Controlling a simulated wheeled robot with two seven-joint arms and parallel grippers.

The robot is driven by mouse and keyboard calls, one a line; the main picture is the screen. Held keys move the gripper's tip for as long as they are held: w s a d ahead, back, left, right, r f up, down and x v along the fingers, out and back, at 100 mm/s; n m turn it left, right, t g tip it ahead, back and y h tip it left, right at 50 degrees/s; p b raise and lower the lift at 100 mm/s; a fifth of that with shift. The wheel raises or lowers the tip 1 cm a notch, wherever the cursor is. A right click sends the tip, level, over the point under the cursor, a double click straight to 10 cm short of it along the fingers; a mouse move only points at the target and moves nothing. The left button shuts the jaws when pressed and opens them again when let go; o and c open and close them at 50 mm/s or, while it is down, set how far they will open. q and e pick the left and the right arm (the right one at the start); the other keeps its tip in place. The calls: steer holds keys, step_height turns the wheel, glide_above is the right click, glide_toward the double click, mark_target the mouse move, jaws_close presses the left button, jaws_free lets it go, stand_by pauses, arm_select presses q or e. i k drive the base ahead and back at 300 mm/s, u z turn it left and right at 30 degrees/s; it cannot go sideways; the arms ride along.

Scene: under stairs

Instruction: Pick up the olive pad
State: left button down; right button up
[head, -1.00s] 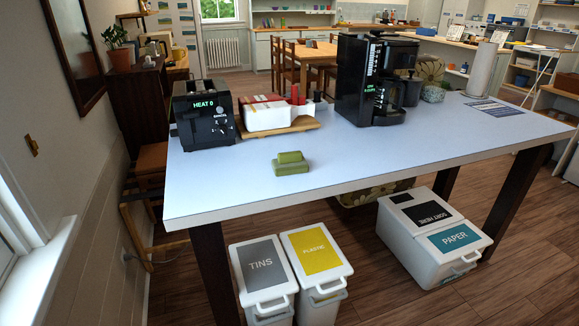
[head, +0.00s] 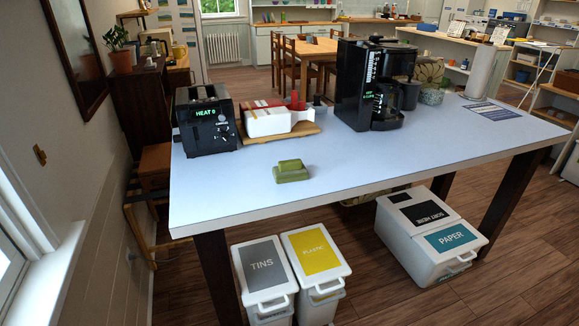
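The olive pad (head: 290,172) is a small green block with a raised upper part. It lies on the pale blue-white table (head: 400,170), left of the middle and a little back from the front edge. Nothing touches it and its top is uncovered. Neither of my grippers shows in the head view.
A black toaster (head: 207,120) stands behind and left of the pad. A wooden tray (head: 305,131) with a white and red holder (head: 267,120) is behind it. A black coffee maker (head: 366,85) stands further right. Bins (head: 265,275) stand below the table. The right tabletop is mostly clear.

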mark_target(291, 170)
steer(key=u, duration=0.9)
steer(key=i, duration=0.9)
steer(key=z, duration=0.3)
